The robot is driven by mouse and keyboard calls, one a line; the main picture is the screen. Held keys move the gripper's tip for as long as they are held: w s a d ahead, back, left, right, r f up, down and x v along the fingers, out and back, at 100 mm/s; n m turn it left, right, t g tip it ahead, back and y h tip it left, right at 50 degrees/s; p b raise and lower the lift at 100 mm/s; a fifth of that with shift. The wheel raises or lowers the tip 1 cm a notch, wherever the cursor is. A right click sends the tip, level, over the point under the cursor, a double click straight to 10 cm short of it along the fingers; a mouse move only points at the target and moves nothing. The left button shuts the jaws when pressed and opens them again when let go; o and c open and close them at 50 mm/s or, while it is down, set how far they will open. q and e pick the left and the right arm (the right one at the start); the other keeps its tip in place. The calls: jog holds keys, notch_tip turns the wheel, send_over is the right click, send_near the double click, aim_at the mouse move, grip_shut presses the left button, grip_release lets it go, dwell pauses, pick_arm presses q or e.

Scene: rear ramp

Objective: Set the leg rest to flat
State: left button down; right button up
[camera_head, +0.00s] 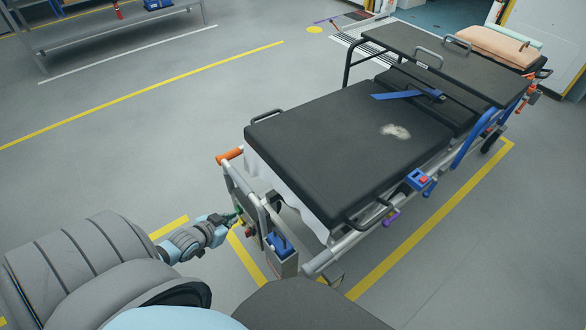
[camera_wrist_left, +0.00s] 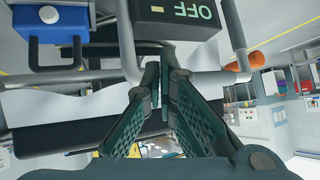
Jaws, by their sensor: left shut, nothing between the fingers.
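The stretcher's black leg rest (camera_head: 340,150) is the near padded section, with a pale worn patch. It looks nearly level; I cannot tell if it is exactly flat. A white sheet (camera_head: 285,185) hangs beneath it. My left gripper (camera_head: 238,214) is at the foot-end frame (camera_head: 232,180). In the left wrist view, its green fingers (camera_wrist_left: 163,72) are shut and empty, close to a grey tube (camera_wrist_left: 205,78). Contact is unclear. My right gripper is not in view.
An orange grip (camera_head: 230,155) sticks out of the frame's left corner. A blue and red control (camera_head: 420,180) is on the right rail. Open floor lies left of the stretcher.

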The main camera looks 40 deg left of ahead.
pick_arm(q)
jog(key=w+d+r+m+t+h+b, duration=0.25)
jog(key=w+d+r, duration=0.25)
jog(key=r, duration=0.4)
jog(key=w+d+r+m+t+h+b, duration=0.1)
jog(key=w+d+r+t+h+b, duration=0.1)
jog(key=w+d+r+h, duration=0.5)
jog(key=w+d+f+y+b, duration=0.1)
jog(key=w+f+y+b, duration=0.2)
jog(key=w+b, duration=0.3)
jog(key=f+b, duration=0.1)
jog(key=b, duration=0.1)
jog(key=shift+w+f+b, duration=0.3)
jog(key=shift+w, duration=0.1)
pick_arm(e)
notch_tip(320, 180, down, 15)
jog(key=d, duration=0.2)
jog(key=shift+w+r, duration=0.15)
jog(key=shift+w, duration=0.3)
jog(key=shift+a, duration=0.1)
